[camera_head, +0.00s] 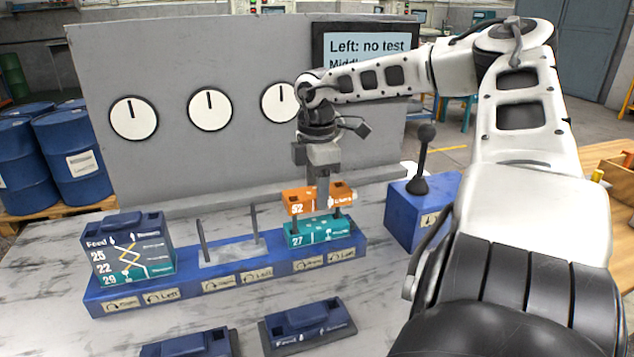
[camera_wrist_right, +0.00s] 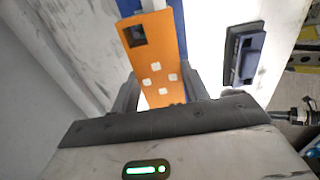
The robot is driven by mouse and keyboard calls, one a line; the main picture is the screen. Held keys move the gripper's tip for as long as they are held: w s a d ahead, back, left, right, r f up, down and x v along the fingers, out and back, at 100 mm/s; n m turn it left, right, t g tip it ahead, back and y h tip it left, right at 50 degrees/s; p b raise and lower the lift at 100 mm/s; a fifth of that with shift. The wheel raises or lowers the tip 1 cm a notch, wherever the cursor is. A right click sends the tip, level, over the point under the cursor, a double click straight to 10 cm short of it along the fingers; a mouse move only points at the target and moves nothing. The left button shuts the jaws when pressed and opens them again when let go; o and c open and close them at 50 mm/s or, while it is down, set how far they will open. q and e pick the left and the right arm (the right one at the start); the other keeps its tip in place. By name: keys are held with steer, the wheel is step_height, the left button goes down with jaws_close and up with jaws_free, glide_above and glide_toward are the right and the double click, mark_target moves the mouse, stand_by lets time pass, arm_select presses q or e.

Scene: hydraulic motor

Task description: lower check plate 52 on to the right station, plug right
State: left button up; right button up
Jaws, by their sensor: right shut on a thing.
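Orange check plate 52 (camera_head: 299,204) is level above the right station, with a narrow gap to the teal block 27 (camera_head: 318,240) below it. Short dark posts show in that gap; I cannot tell how far they enter the plate. My right gripper (camera_head: 323,193) is shut on the orange plate from above. In the right wrist view the orange plate (camera_wrist_right: 150,50) lies between the fingers of the gripper (camera_wrist_right: 165,92), with a dark square hole at its far end. The blue base (camera_head: 355,246) carries the right station. My left gripper is not in view.
A Feed stack (camera_head: 125,245) stands at the left station. The middle station holds two bare upright rods (camera_head: 254,222). Two dark blue blocks (camera_head: 308,318) lie in front. A blue lever box (camera_head: 410,212) stands right. The grey gauge panel (camera_head: 170,160) and partly hidden sign (camera_head: 365,48) are behind.

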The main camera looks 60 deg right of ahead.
mark_target(317, 223)
steer(key=shift+f+b, duration=1.4)
steer(key=shift+f, duration=0.35)
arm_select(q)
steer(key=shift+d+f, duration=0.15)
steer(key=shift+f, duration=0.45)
arm_select(e)
steer(key=shift+f, duration=0.1)
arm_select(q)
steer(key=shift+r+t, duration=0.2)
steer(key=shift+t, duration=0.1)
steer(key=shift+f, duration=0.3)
arm_select(e)
steer(key=shift+f, duration=0.2)
arm_select(q)
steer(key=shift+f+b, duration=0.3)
steer(key=shift+b, duration=0.1)
arm_select(e)
steer(key=shift+f, duration=0.15)
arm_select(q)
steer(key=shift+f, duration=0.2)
arm_select(e)
steer(key=shift+f, duration=0.25)
steer(key=o, duration=1.5)
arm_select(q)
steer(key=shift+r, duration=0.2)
